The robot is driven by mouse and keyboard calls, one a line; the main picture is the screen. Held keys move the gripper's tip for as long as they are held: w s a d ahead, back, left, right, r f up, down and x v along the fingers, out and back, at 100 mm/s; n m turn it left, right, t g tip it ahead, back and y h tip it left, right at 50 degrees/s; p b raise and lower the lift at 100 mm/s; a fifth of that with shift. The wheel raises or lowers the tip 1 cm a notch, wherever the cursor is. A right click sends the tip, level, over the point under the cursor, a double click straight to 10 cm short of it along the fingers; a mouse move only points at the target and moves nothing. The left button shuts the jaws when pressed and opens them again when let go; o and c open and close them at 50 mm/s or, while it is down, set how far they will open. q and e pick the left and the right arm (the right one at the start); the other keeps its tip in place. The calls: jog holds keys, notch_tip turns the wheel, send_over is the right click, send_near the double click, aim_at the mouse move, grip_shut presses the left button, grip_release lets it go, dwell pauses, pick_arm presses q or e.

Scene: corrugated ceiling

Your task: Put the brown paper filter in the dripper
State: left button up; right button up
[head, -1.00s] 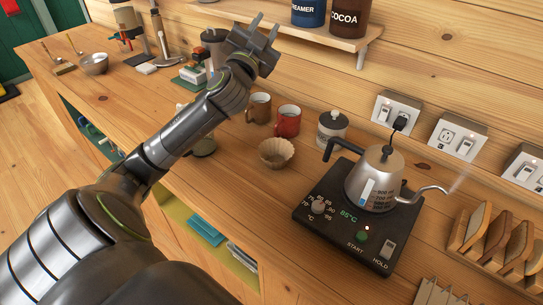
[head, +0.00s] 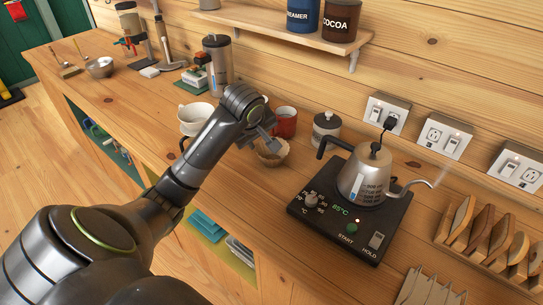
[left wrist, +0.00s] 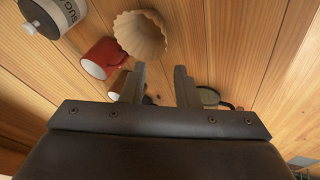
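The brown paper filter (head: 275,157), a fluted cup, stands on the wooden counter in the head view, partly hidden by my left gripper. In the left wrist view the filter (left wrist: 140,35) is whole, beyond the fingertips and left of the gap between them. My left gripper (head: 264,142) is close to it in the head view; in the left wrist view its two fingers (left wrist: 160,72) are apart with nothing between them. A white cup-shaped piece (head: 193,117), apparently the dripper, shows left of my left arm, partly hidden by it. My right gripper is not in view.
A red mug (head: 285,122) and a sugar canister (head: 326,130) stand behind the filter. A kettle (head: 362,180) sits on a black heating base (head: 318,222) to the right. A tall grey grinder-like cylinder (head: 218,65) stands behind the dripper. A shelf (head: 290,28) hangs above.

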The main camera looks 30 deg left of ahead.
pick_arm(q)
send_near(272, 155)
jog(key=s, duration=0.3)
jog(key=shift+s+a+p, duration=0.2)
jog(key=shift+s+p, duration=0.15)
jog(key=shift+p, duration=0.05)
jog(key=x, duration=0.2)
jog(key=p+x, duration=0.1)
jog(key=x, duration=0.1)
jog(key=shift+s+a+f, duration=0.15)
jog(key=shift+s+a, duration=0.1)
jog(key=shift+a, duration=0.05)
jog(key=shift+w+a+f, duration=0.15)
jog(key=shift+w+f, duration=0.15)
jog(key=shift+f, duration=0.25)
grip_shut()
